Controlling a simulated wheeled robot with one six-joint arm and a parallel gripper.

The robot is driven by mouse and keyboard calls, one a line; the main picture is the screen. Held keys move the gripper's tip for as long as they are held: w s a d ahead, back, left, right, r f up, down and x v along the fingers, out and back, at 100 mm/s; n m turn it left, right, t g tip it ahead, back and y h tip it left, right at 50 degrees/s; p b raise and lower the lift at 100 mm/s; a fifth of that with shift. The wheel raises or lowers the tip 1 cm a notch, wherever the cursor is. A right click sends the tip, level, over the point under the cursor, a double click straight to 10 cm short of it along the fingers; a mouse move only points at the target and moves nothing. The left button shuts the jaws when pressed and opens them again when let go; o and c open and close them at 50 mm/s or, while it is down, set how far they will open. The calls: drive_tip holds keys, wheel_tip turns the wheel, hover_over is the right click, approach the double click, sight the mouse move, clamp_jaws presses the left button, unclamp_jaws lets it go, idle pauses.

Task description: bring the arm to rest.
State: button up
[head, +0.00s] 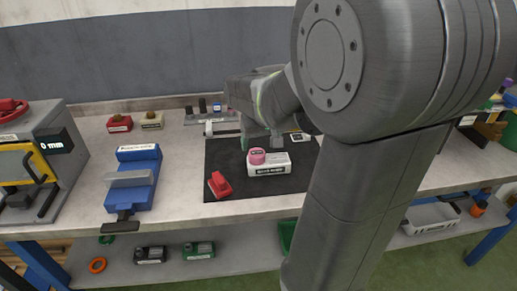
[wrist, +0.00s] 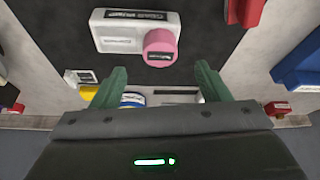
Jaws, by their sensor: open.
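My gripper (wrist: 160,82) is open, its two green fingers wide apart with nothing between them in the wrist view. In the head view my gripper (head: 262,143) hangs over the back part of the black mat, behind a white labelled block (head: 285,168) and a pink round piece (head: 257,156). The wrist view shows the white block (wrist: 118,38) and the pink piece (wrist: 160,45) beyond the fingertips, apart from them. The pink piece overlaps one corner of the block; I cannot tell whether it rests on it. My arm covers much of the right side in the head view.
A red piece (head: 219,185) lies on the black mat (head: 236,205). A blue vise-like device (head: 135,185) and a grey machine with a "0 mm" display (head: 57,145) stand to the left. Small items line the bench's back edge. A lower shelf (head: 225,262) holds several items.

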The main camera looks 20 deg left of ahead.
sight(258, 154)
drive_tip(key=v, duration=0.6)
drive_tip(key=shift+r, duration=0.35)
drive_tip(key=shift+s+d+f, duration=0.1)
drive_tip(key=x, duration=1.3)
drive_tip(key=shift+f, duration=0.35)
drive_tip(key=shift+r, duration=0.2)
drive_tip(key=shift+f+b, duration=0.15)
drive_tip(key=shift+b, duration=0.15)
